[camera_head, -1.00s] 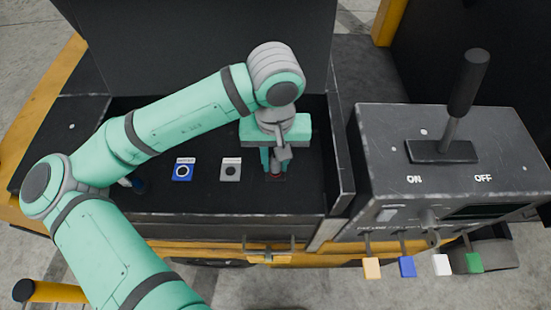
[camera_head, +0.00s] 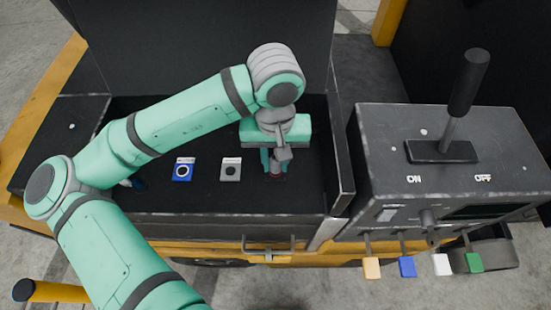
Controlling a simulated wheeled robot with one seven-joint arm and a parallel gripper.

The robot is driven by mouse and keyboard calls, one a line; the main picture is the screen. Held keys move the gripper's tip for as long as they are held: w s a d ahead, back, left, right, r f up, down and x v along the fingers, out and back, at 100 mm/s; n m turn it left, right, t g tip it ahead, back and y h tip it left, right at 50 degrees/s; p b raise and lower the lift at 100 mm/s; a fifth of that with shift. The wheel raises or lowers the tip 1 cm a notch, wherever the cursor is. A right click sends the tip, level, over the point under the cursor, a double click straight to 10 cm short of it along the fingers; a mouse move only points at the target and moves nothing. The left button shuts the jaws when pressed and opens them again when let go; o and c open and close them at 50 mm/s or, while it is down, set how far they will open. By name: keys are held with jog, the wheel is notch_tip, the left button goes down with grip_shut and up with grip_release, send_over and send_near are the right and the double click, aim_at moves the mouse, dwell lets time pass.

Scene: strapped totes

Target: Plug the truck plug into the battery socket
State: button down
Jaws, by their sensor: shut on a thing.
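My gripper (camera_head: 275,168) points down into the right part of the dark battery bay. It is shut on what I take to be the truck plug, which the fingers and wrist mostly hide. A small reddish patch (camera_head: 277,178) shows at the fingertips; I cannot tell whether it is the plug or a socket plate under it. To the left on the bay floor are a grey socket (camera_head: 231,172) and a blue socket (camera_head: 183,171), each with a round opening and a label. Whether the plug touches or sits in a socket cannot be seen.
Dark walls surround the bay; its front wall (camera_head: 220,228) and right wall (camera_head: 342,165) are close to my gripper. A control box (camera_head: 450,145) with an ON/OFF lever stands at right, with coloured tags below.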

jog(key=shift+f, duration=0.5)
jog(key=c, duration=1.4)
grip_release()
jog(key=shift+c, duration=0.2)
jog(key=shift+r, duration=0.1)
notch_tip(320, 180, up, 11)
jog(key=shift+f, duration=0.2)
